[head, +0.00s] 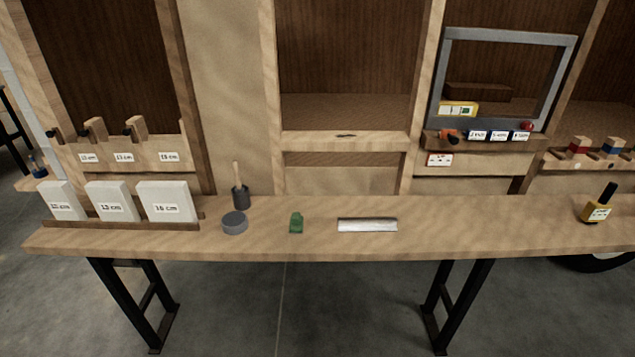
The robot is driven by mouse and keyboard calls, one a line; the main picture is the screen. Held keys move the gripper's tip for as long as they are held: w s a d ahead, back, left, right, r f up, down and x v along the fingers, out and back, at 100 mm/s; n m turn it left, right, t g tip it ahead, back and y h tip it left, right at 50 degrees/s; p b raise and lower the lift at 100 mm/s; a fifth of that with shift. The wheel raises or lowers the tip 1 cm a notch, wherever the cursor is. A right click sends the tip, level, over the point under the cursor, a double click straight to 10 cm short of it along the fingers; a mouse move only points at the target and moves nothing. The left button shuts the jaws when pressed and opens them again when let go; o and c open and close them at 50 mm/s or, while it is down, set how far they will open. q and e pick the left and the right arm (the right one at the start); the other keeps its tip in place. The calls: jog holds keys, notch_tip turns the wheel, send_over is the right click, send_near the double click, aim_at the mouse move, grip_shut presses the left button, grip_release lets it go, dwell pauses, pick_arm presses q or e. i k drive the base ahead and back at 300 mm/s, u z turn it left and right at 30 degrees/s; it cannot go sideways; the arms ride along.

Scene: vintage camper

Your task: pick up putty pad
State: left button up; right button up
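No object on the wooden bench (440,236) carries a readable label naming it a putty pad. A small green lump (296,223) sits near the middle of the bench. A low round grey object (234,223) sits to its left, apart from it. I cannot tell for certain which of these is the putty pad. A flat silvery strip (367,225) lies just right of the green lump. Neither of my grippers is in the head view.
A dark cup (241,195) with a wooden handle sticking out stands behind the grey object. White labelled blocks (112,202) stand in a rack at left. A yellow bottle (596,209) with a black top stands at right. The bench between strip and bottle is clear.

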aim_at(296, 224)
jog(key=k, duration=0.65)
jog(key=z, duration=0.9)
jog(key=i, duration=1.2)
jog(key=u, duration=0.25)
